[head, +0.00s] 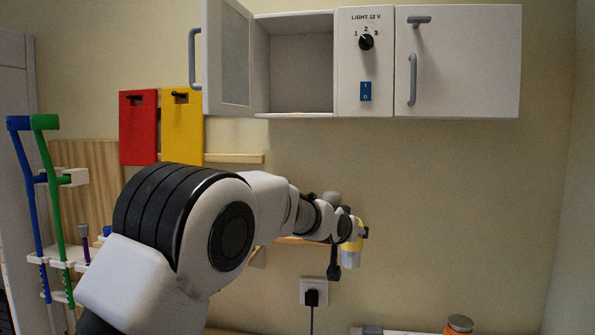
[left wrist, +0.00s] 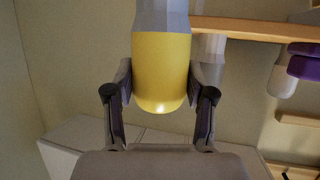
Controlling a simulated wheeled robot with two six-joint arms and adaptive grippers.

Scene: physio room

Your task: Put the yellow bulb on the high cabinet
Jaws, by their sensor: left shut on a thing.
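The high cabinet (head: 458,62) hangs on the wall at the top of the head view. Its left door (head: 228,52) stands open beside an empty-looking open compartment (head: 300,65); its right door is shut. My left gripper (head: 354,236) is below the cabinet, in front of the wall, shut on the yellow bulb (head: 350,246). In the left wrist view the yellow bulb (left wrist: 161,68), with a grey end, sits between both fingers of the left gripper (left wrist: 160,88). My own arm hides part of the wall. My right gripper is not in view.
A wooden shelf (left wrist: 245,28) is close to the bulb in the left wrist view, with a pale grey object (left wrist: 211,46) beside it. Red (head: 138,135) and yellow (head: 182,130) boards hang at left, near crutches (head: 45,190). A socket (head: 313,291) is below.

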